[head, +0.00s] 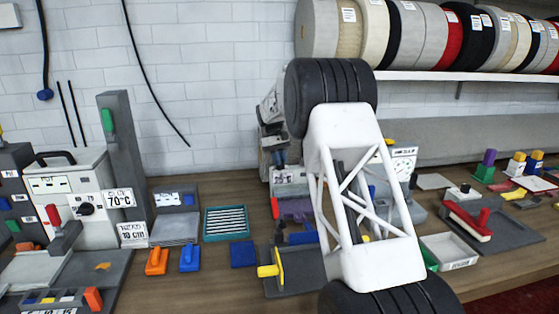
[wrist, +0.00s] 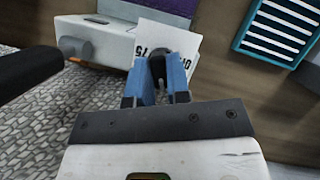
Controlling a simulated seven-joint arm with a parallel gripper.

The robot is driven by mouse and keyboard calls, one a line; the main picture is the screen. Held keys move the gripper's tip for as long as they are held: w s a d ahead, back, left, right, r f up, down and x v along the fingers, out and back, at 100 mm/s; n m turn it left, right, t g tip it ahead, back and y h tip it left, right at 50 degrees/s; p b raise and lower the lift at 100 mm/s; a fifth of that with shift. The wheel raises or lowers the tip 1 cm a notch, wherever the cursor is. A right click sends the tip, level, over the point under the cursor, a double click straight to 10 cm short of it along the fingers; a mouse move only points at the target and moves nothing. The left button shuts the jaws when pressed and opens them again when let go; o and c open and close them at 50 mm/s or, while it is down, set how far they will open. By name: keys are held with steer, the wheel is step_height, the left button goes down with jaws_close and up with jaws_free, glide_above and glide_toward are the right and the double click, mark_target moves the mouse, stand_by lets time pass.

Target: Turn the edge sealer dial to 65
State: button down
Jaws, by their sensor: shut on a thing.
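In the wrist view, my gripper (wrist: 158,78) has blue fingers closed on a dark round dial (wrist: 158,62). The dial is on the front of a white machine (wrist: 105,38), which I take to be the edge sealer. A white card (wrist: 178,38) with upside-down black print stands just behind the fingers; part of its print is covered, and I cannot read the dial's setting. In the head view, my blue fingers (head: 279,158) show small beside the arm, above a labelled machine front (head: 288,175). My arm hides much of that area, and the dial cannot be made out there.
In the head view, a teal tray (head: 226,222) and a blue block (head: 243,254) lie left of the arm. A white tray (head: 449,250) is at right. Wood (head: 200,285) is bare at front left.

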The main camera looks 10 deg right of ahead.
steer(key=m+y, duration=0.2)
steer(key=m, duration=0.3)
steer(key=shift+d+m, duration=0.1)
steer(key=shift+m, duration=0.2)
steer(key=m+y, duration=0.2)
steer(key=m, duration=0.3)
stand_by(0.4)
steer(key=c, duration=1.1)
jaws_free()
steer(key=v, duration=0.7)
steer(key=shift+d+r, duration=0.15)
steer(key=shift+r, duration=0.2)
